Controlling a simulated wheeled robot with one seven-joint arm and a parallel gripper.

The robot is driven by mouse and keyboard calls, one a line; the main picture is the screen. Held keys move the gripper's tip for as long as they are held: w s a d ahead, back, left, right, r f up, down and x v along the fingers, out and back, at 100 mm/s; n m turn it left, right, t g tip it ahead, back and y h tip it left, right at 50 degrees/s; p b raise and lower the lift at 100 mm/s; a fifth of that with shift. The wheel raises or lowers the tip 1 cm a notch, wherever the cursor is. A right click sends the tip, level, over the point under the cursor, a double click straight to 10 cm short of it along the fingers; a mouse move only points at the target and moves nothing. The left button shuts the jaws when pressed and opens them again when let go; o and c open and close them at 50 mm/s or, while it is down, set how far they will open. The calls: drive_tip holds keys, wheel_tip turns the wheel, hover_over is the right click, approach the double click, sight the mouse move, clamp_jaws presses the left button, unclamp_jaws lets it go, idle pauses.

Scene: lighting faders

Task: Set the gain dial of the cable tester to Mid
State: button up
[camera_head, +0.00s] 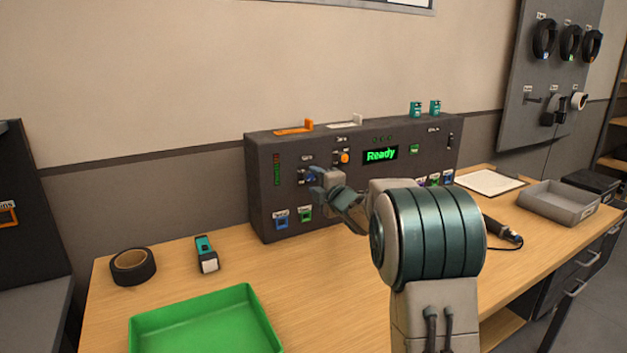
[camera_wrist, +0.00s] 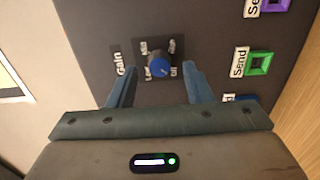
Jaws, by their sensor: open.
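The cable tester (camera_head: 345,215) is a dark grey box at the back of the bench with a lit green "Ready" display (camera_head: 380,155). Those labels are too small to read surely, and I cannot tell which one the dial points to. My gripper (camera_wrist: 157,76) is open, with one finger on each side of the blue knob; I cannot tell whether they touch it. In the head view my gripper (camera_head: 322,181) is at the panel's left part and partly hides the dial.
Near the dial are an orange knob (camera_head: 344,157) and green (camera_wrist: 257,63) and purple "Send" sockets. A green tray (camera_head: 205,322), black tape roll (camera_head: 132,266) and small teal device (camera_head: 206,252) lie at the left. A grey tray (camera_head: 558,202) stands right.

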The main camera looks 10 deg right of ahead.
drive_tip(key=shift+x, duration=0.8)
drive_tip(key=c, duration=1)
